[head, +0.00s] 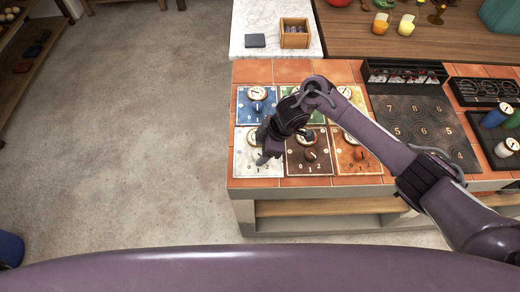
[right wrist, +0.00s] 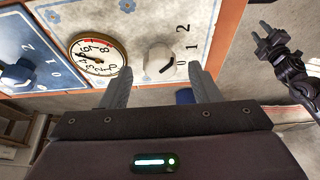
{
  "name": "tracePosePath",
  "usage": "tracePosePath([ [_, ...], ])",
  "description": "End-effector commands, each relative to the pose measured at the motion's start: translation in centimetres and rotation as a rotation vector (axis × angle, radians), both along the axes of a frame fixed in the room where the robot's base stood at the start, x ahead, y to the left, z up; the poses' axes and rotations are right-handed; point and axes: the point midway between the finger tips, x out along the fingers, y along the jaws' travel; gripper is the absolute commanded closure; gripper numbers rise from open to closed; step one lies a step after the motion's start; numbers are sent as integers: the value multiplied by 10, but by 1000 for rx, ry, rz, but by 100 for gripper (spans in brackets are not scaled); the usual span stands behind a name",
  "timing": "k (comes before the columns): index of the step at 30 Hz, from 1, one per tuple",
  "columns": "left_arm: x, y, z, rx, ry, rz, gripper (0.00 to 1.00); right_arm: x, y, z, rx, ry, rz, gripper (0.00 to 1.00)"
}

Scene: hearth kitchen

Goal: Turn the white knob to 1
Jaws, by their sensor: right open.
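The white panel (head: 246,166) is at the front left of the tiled counter, with my right gripper (head: 262,150) over it. In the right wrist view, the white knob (right wrist: 158,58) stands on the white panel beside a round dial (right wrist: 97,53). The printed 0, 1 and 2 lie to its right, and its dark mark appears to face the 0. My right gripper (right wrist: 161,72) is open and empty, its fingers on either side of the knob in the picture; contact cannot be told. A dark gripper (right wrist: 276,46), apparently my left one, shows at the upper right; its opening is unclear.
A blue panel (head: 248,112) is behind the white one; its blue knob (right wrist: 18,72) shows in the wrist view. Brown (head: 311,168) and orange (head: 368,162) panels are to the right. A wooden box (head: 295,40) stands farther back.

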Motion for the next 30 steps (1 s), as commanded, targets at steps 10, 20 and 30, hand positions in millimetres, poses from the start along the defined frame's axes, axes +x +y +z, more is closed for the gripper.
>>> tracePosePath([
  [10,0,0,1,0,0,0,64,0,5,-12,0,-2,0,44],
  [20,-1,0,1,-1,1,0,64,0,5,-12,0,-1,1,77],
  [30,-1,0,5,-1,1,0,64,0,5,-10,-1,-1,-23,89],
])
